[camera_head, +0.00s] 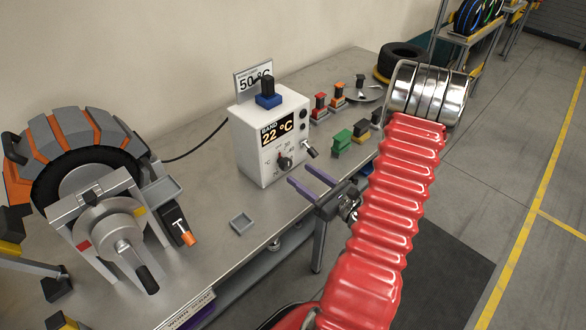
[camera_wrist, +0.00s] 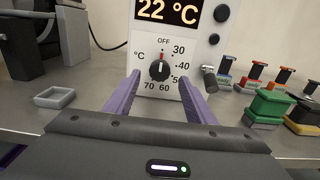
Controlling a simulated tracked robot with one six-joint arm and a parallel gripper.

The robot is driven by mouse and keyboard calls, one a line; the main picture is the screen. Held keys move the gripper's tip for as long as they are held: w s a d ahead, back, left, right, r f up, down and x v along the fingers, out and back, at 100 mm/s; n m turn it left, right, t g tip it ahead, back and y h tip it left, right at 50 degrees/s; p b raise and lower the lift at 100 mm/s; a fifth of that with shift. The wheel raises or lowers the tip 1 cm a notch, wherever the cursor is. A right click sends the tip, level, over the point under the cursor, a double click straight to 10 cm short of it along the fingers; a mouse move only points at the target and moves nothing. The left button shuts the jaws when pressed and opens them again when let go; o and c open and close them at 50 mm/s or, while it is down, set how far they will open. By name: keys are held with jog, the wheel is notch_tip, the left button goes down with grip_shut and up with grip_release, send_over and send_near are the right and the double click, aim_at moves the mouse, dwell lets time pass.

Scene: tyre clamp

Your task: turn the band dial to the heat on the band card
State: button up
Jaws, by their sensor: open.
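The band dial (camera_wrist: 159,70) is a black knob on the front of a white control box (camera_head: 250,150). Its red mark points up towards OFF, on a scale from 30 to 70 °C. The display (camera_head: 277,132) above it reads BAND 22 °C. The band card (camera_head: 254,80) stands behind the box and reads 50 °C, partly covered by a blue and black part on top. My gripper (camera_head: 298,172) is open, its purple fingers pointing at the box. In the wrist view its fingertips (camera_wrist: 160,80) lie either side of the dial; contact cannot be told.
A small toggle (camera_head: 309,152) sticks out right of the dial. A tyre in a clamp (camera_head: 85,165) stands at the left, and a small grey tray (camera_head: 242,223) lies in front. Several coloured blocks (camera_head: 342,140) sit at the right of the bench.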

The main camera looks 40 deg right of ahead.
aim_at(289, 165)
jog(key=shift+w, duration=2.55)
jog(key=shift+c, duration=0.4)
jog(key=c, duration=0.9)
jog(key=shift+c, duration=0.2)
